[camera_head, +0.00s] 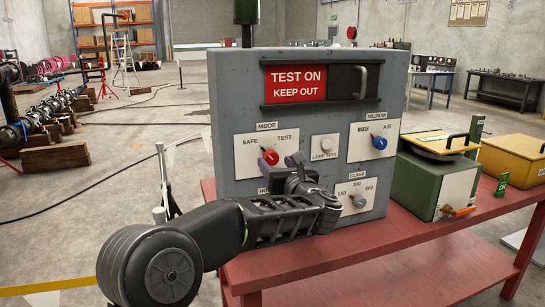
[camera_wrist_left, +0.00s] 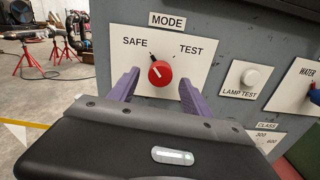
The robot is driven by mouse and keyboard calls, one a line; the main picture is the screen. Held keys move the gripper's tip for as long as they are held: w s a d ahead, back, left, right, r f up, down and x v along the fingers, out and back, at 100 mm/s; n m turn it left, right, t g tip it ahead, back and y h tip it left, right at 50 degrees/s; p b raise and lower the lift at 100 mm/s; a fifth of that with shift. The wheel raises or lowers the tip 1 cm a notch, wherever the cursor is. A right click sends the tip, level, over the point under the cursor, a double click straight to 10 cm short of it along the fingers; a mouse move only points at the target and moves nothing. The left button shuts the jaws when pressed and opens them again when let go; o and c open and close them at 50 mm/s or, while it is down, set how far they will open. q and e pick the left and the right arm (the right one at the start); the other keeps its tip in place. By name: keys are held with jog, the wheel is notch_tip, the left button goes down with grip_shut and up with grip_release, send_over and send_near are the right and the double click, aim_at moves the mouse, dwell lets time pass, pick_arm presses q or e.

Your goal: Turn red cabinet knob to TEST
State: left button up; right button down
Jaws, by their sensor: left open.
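The red MODE knob (camera_head: 271,157) is on the upper left of the grey cabinet (camera_head: 228,105), between the printed words SAFE and TEST. In the left wrist view the knob (camera_wrist_left: 160,74) shows clearly, with its mark pointing up and left toward SAFE. My left gripper (camera_head: 279,163) is in front of the cabinet with its purple fingers open. In the left wrist view the fingers of the gripper (camera_wrist_left: 160,78) lie to the left and right of the knob, with gaps at both sides. Whether the tips reach its depth is unclear. My right gripper is not in view.
A white lamp test button (camera_head: 325,147) and a blue MEDIUM knob (camera_head: 379,142) are to the right. A grey CLASS knob (camera_head: 359,201) is below. A green box (camera_head: 430,187) and a yellow box (camera_head: 512,160) stand right on the red table (camera_head: 400,267).

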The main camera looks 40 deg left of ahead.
aim_at(273, 160)
pick_arm(q)
jog(key=shift+p+x, duration=0.4)
jog(key=shift+x, duration=1.4)
jog(key=shift+c, duration=0.3)
grip_shut()
